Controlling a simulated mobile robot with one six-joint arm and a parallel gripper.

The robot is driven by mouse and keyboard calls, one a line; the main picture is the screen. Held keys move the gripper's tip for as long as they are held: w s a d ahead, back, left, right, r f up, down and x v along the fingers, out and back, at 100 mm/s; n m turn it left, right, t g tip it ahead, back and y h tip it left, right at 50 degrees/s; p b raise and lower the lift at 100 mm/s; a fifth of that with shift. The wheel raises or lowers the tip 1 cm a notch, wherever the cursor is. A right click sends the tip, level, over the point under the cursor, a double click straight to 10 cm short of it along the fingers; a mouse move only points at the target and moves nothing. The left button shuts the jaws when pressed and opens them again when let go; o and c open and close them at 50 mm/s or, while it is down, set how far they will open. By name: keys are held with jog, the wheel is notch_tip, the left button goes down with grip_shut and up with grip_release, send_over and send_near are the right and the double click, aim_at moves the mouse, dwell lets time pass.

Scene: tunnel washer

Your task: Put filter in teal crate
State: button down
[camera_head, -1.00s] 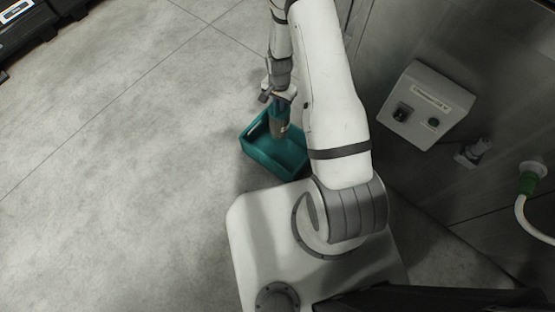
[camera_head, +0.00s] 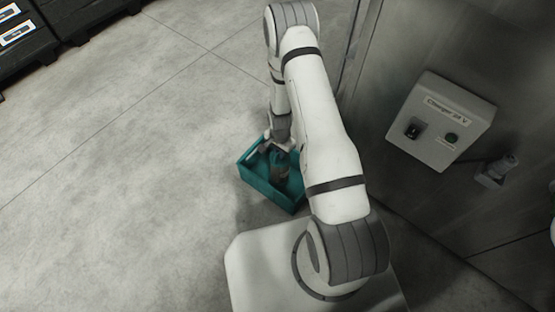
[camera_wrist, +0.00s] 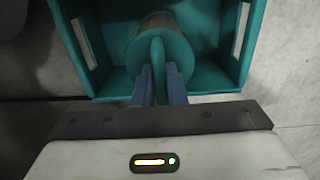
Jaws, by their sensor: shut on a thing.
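The teal crate (camera_head: 257,181) stands on the floor beside my base, with its open top facing up. The filter (camera_wrist: 160,50) has a teal round end with a loop handle and a brownish body. My gripper (camera_wrist: 158,88) is shut on the filter's handle. In the head view the filter (camera_head: 279,172) hangs from my gripper within the crate's outline, partly below its rim. In the wrist view the crate's walls (camera_wrist: 107,83) surround the filter on the visible sides. I cannot tell whether the filter touches the crate floor.
A grey charger box (camera_head: 440,122) is on the metal wall at the right, with a fitting (camera_head: 497,168) beside it. Dark crates (camera_head: 28,40) with labels stand at the far left. The concrete floor left of the teal crate is clear.

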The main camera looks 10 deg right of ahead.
jog(key=shift+f+b, duration=0.5)
jog(key=shift+f, duration=1.1)
jog(key=shift+f, duration=0.2)
jog(key=c, duration=1.5)
grip_release()
